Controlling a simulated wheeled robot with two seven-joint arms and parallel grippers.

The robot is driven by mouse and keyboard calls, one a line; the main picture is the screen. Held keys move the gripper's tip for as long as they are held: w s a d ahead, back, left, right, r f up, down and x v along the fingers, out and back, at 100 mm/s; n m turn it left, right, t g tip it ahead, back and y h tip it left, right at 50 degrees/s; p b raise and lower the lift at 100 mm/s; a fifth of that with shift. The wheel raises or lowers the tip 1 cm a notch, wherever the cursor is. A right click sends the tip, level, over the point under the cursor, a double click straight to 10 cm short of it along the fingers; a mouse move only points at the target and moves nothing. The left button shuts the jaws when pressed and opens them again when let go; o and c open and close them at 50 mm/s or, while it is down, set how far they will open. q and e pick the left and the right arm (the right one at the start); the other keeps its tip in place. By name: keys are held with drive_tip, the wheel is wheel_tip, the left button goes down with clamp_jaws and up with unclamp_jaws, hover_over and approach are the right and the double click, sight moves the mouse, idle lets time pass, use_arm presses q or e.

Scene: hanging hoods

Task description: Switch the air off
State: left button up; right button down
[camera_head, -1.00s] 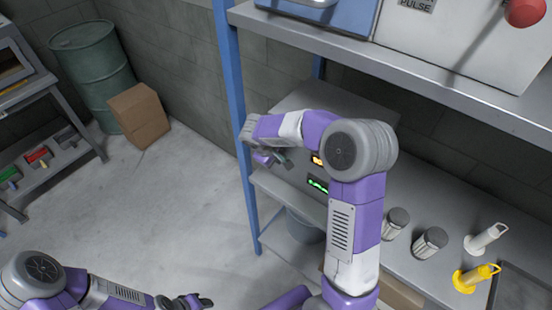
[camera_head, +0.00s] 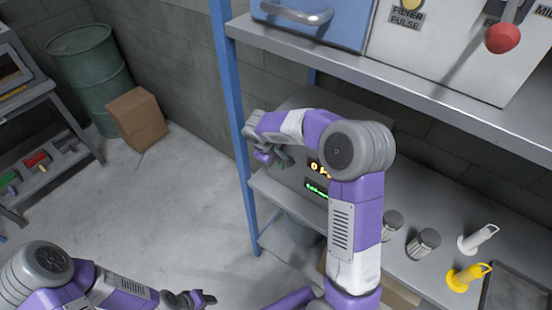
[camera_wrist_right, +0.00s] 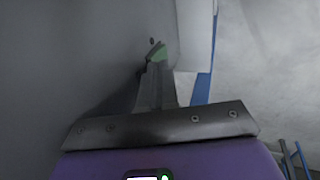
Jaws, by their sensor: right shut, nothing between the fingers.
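A grey box (camera_head: 318,106) with an orange readout (camera_head: 320,169) and a green readout (camera_head: 317,187) stands on the lower shelf. My right arm covers much of its front. My right gripper (camera_head: 270,156) is shut and empty in front of the box's left part. In the right wrist view its fingers (camera_wrist_right: 158,85) point along a grey surface, with a small green patch at their tips; I cannot tell whether they touch it. No air switch can be made out for sure. My left gripper (camera_head: 203,298) is low at the bottom edge, away from the shelves; its opening is unclear.
The upper shelf (camera_head: 440,95) carries a blue box (camera_head: 340,28) and a white unit (camera_head: 420,55) with a red knob (camera_head: 502,38). A blue post (camera_head: 230,110) stands left of my right gripper. Canisters (camera_head: 423,243) and a yellow plunger (camera_head: 468,275) stand right.

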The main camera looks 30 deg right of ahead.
drive_tip(key=a+v, duration=0.1)
drive_tip(key=v, duration=1)
drive_tip(key=shift+s+a+b, duration=0.3)
drive_tip(key=shift+s+b, duration=0.1)
